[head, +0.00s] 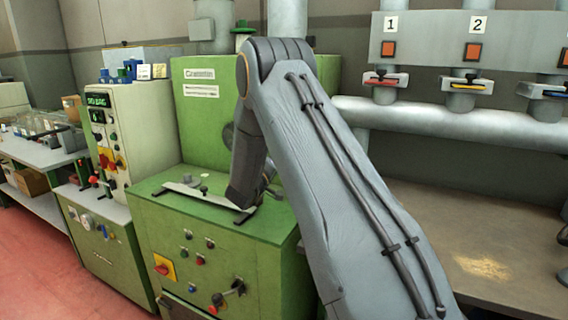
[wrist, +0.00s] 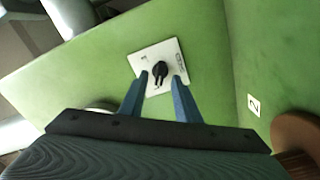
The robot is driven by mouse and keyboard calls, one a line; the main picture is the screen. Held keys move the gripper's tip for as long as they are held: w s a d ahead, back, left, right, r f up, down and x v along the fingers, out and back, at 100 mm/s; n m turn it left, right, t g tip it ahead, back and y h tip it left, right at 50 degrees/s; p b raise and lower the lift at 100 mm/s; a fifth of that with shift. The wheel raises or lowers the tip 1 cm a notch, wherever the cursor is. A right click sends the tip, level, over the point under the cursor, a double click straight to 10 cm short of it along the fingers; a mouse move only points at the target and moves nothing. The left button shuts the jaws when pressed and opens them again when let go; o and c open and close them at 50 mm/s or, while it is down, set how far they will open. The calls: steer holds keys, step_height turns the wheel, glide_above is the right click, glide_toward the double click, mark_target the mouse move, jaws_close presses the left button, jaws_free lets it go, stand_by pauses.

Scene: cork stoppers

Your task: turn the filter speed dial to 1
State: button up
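In the wrist view, a black dial knob (wrist: 159,69) sits on a white square plate (wrist: 152,54) fixed to a green surface. Small dark marks show on the plate near its upper left and right edge, too small to read; I cannot tell which setting the knob points to. My gripper (wrist: 160,75) is open, with its two blue fingers apart and their tips at either side of the knob in the picture. I cannot tell whether they touch it. In the head view, my arm hides the dial and my gripper's fingers.
A green machine (head: 205,130) stands in front of my arm, with buttons and an orange-red switch (head: 164,266). A pipe (head: 480,130) runs along the right.

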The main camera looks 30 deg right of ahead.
steer(key=v, duration=0.5)
steer(key=shift+s+a+b, duration=0.2)
steer(key=shift+a+b, duration=0.05)
steer(key=shift+b, duration=0.1)
steer(key=s+a+f+y, duration=0.1)
steer(key=s+a+y, duration=0.2)
steer(key=a+y, duration=0.1)
steer(key=s+a+f+g+y, duration=0.1)
steer(key=s+a+f+y, duration=0.1)
steer(key=s+a+y, duration=0.2)
steer(key=s+a+f+g+y, duration=0.1)
steer(key=s+a+y, duration=0.3)
steer(key=a, duration=0.4)
steer(key=shift+s+f+y, duration=0.15)
steer(key=shift+f+y, duration=0.4)
steer(key=shift+y, duration=0.05)
steer(key=s+a+f+m+g+y, duration=0.1)
steer(key=s+f+g, duration=0.2)
steer(key=s, duration=2.6)
steer(key=g, duration=0.5)
steer(key=shift+s+a+m+g, duration=0.3)
steer(key=shift+s+m+g, duration=0.1)
